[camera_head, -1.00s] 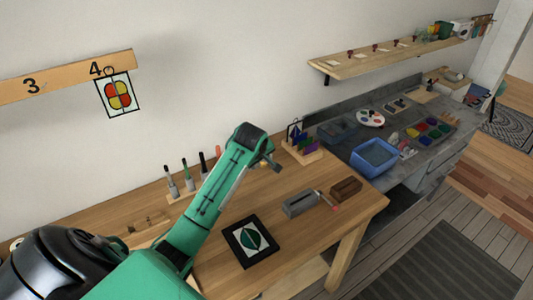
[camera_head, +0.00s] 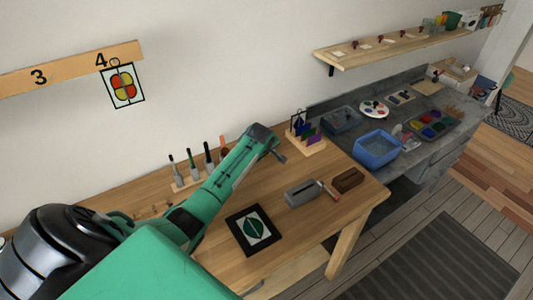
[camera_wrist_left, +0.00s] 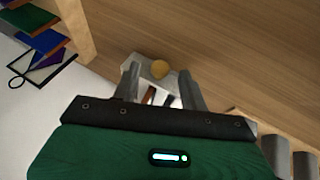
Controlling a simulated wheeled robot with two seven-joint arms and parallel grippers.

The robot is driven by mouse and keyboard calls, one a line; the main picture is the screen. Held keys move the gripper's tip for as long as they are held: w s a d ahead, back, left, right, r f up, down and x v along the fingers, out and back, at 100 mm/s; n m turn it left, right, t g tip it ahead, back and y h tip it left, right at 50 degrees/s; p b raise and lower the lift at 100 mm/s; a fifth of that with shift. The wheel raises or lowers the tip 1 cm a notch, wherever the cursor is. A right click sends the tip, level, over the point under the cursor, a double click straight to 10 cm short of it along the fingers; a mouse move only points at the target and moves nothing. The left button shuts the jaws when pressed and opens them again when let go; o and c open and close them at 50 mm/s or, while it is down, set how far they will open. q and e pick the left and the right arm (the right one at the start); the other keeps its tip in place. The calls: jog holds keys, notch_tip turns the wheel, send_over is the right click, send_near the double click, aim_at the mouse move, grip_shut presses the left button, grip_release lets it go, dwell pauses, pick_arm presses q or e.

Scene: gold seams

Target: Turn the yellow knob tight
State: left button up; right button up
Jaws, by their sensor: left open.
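My left gripper (camera_wrist_left: 160,86) is open, with one finger on each side of the view's middle. The knob lies just beyond the fingertips, roughly between them; I cannot tell whether they touch it. In the head view my left gripper (camera_head: 279,154) is above the back of the wooden table (camera_head: 190,207), and I cannot make out the knob there. My right gripper is not in view.
A rack with coloured panes (camera_head: 308,142) stands just right of the gripper. A stand with several upright tools (camera_head: 190,176) is left of it. A framed leaf panel (camera_head: 253,231), a grey block (camera_head: 300,193) and a brown block (camera_head: 348,180) lie nearer the front.

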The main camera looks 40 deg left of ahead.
pick_arm(q)
jog(key=shift+w+a+f, duration=0.15)
jog(key=shift+w+f, duration=0.1)
jog(key=shift+f, duration=0.35)
grip_shut()
jog(key=shift+w+r+g+p, duration=0.2)
jog(key=shift+g+p, duration=0.2)
jog(key=shift+p, duration=0.2)
jog(key=shift+w+g+y+p, duration=0.1)
jog(key=shift+g+y+p, duration=0.3)
jog(key=shift+g, duration=0.2)
jog(key=shift+m+g, duration=0.3)
jog(key=shift+g, duration=0.1)
jog(key=shift+w+d+f+g+y, duration=0.2)
jog(key=shift+d+g+y, duration=0.1)
jog(key=shift+g, duration=0.3)
jog(key=shift+w+m+g+y+b, duration=0.15)
jog(key=shift+m+g+y+b, duration=0.3)
jog(key=shift+g+b, duration=0.55)
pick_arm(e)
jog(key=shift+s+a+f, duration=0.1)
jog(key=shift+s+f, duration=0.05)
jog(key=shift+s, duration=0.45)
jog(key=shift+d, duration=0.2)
